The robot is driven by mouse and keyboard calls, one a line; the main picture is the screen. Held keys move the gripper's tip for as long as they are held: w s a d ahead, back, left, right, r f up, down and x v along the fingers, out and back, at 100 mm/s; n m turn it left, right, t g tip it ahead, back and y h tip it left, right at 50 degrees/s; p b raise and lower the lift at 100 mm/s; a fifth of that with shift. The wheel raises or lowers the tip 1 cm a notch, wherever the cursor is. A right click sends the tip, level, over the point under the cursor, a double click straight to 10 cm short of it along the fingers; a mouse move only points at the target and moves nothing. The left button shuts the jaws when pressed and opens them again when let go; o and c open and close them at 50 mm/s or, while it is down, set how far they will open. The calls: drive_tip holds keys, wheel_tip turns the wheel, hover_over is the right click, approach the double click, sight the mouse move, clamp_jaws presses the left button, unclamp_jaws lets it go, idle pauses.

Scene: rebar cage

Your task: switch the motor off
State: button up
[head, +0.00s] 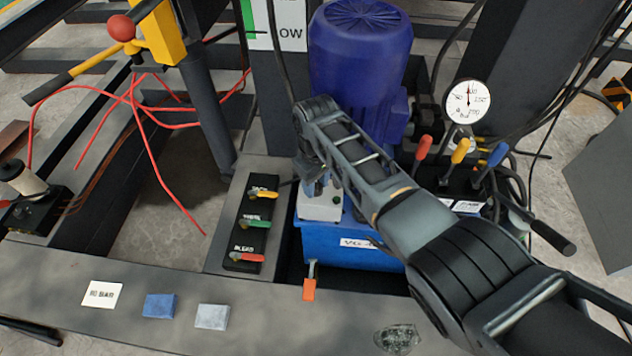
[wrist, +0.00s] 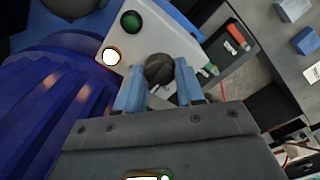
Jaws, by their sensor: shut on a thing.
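The motor (head: 360,50) is a large blue ribbed cylinder on a blue tank (head: 335,243); its ribbed side fills the left of the wrist view (wrist: 50,110). A pale control box (head: 320,208) sits on the tank below the motor. In the wrist view the box (wrist: 185,45) carries a green button (wrist: 131,22), a bright white lamp (wrist: 111,56) and a dark round knob (wrist: 159,67). My gripper (wrist: 161,74) is shut on the knob, one blue-grey finger on each side. In the head view my gripper (head: 318,186) is over the box and partly hides it.
A black panel with yellow, green and red levers (head: 252,223) stands left of the box. Red, yellow and blue levers (head: 460,152) and a round gauge (head: 468,108) are to the right. An orange-tipped handle (head: 309,289) hangs in front of the tank.

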sight(316, 183)
drive_tip(key=n, duration=0.4)
drive_tip(key=shift+n, duration=2.2)
drive_tip(key=o, duration=1)
drive_tip(key=shift+o, duration=0.2)
wheel_tip(316, 183, up, 8)
drive_tip(key=shift+f+p, duration=0.1)
drive_tip(key=shift+p, duration=0.4)
